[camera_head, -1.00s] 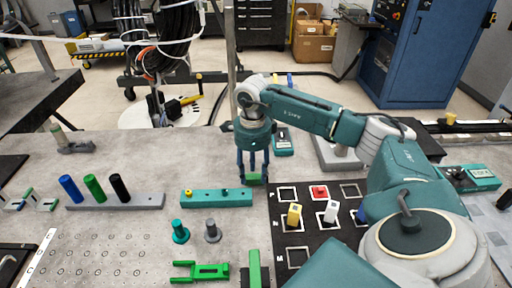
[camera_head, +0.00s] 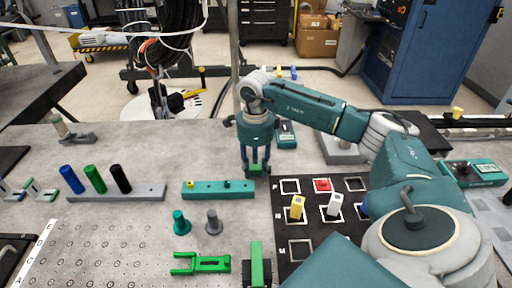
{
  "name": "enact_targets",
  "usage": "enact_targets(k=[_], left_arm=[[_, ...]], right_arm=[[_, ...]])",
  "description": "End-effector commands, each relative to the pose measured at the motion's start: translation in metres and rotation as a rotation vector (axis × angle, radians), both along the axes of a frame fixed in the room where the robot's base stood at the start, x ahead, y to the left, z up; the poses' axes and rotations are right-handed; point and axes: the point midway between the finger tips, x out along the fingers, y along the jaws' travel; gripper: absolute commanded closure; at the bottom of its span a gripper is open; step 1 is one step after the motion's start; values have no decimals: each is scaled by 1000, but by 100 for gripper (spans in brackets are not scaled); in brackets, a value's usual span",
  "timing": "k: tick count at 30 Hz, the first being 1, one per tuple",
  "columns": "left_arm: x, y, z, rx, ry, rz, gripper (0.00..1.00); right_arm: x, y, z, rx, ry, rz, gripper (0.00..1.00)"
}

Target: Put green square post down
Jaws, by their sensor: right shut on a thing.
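My right gripper (camera_head: 256,170) points down just beyond the far left corner of the black mat (camera_head: 277,236). It is shut on the green square post, which is mostly hidden between the fingers. I cannot tell whether the post touches the table. The mat has white square outlines and the letters P, N and M. The far left P square (camera_head: 290,186) is empty. A red block (camera_head: 322,185) is in the P row. A yellow post (camera_head: 297,207) and a white post (camera_head: 333,205) stand in the N row. My left gripper is not in view.
A teal bar (camera_head: 208,191) with small pegs lies left of the mat. A grey rack (camera_head: 145,192) holds blue, green and black cylinders. Teal (camera_head: 181,223) and grey (camera_head: 213,222) pegs and a green fork-shaped part (camera_head: 205,264) lie nearer. The table behind the teal bar is clear.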

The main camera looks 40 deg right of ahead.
Motion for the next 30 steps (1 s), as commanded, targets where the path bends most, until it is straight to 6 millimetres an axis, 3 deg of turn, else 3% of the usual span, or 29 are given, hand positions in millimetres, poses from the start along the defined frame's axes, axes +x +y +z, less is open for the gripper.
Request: enact_targets(k=[8, 19, 21, 30], left_arm=[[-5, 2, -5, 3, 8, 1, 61], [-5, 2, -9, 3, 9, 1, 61], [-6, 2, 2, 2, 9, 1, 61], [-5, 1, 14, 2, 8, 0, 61]], right_arm=[[2, 0, 47, 1, -8, 0, 100], [2, 1, 141, 2, -8, 1, 100], [1, 0, 160, -2, -7, -1, 100], [0, 0, 191, -1, -2, -1, 100]])
